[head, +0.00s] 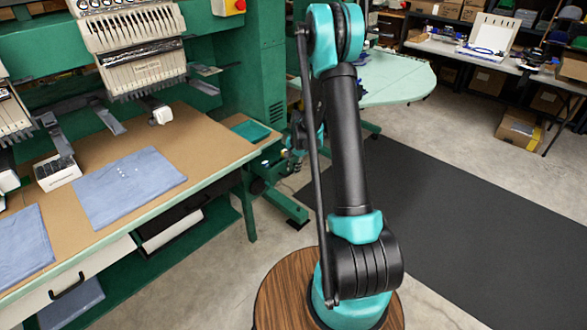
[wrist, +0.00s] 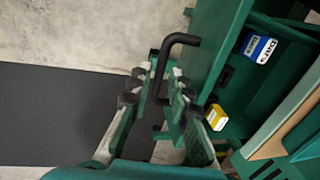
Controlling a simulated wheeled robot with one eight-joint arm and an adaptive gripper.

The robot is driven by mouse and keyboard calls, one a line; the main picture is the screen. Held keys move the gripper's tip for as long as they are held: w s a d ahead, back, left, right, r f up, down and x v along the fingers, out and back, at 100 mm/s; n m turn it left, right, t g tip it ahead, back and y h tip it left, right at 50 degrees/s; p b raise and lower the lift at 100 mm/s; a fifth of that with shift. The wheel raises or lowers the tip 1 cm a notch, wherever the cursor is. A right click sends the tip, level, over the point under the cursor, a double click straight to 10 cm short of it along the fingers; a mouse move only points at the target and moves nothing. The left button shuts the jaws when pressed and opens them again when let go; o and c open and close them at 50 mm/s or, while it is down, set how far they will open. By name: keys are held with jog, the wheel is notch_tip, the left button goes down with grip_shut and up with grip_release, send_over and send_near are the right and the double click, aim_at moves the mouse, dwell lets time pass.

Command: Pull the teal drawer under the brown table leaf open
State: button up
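In the wrist view a teal-green drawer (wrist: 217,38) shows its front panel, with a black bar handle (wrist: 180,39) on it. The drawer stands at least partly open, as its inside shows behind the front. The brown table leaf (wrist: 268,136) is at the lower right there, and it also shows in the head view (head: 205,145). My gripper (wrist: 165,78) has its fingers apart, one to each side of the handle bar. I cannot tell whether either finger touches the bar. In the head view my arm hides most of the gripper and the drawer front.
A blue-and-white box (wrist: 258,47) and a yellow one (wrist: 216,117) sit behind the drawer front. A teal tray (head: 250,131) and folded blue cloth (head: 128,185) lie on the table. A black mat (head: 470,235) covers free floor at the right.

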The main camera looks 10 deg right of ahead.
notch_tip(320, 180, up, 12)
jog(key=s+d, duration=0.1)
jog(key=shift+s+d, duration=0.15)
jog(key=shift+s, duration=0.2)
dwell(0.4)
jog(key=s+r+n+t, duration=0.1)
jog(key=s+n, duration=0.4)
jog(key=s, duration=1)
jog(key=s+r+n+t+h, duration=0.1)
jog(key=s+n, duration=0.4)
jog(key=s, duration=1)
jog(key=shift+s+r+n+t, duration=0.3)
jog(key=shift+s+r, duration=0.05)
jog(key=shift+r, duration=0.1)
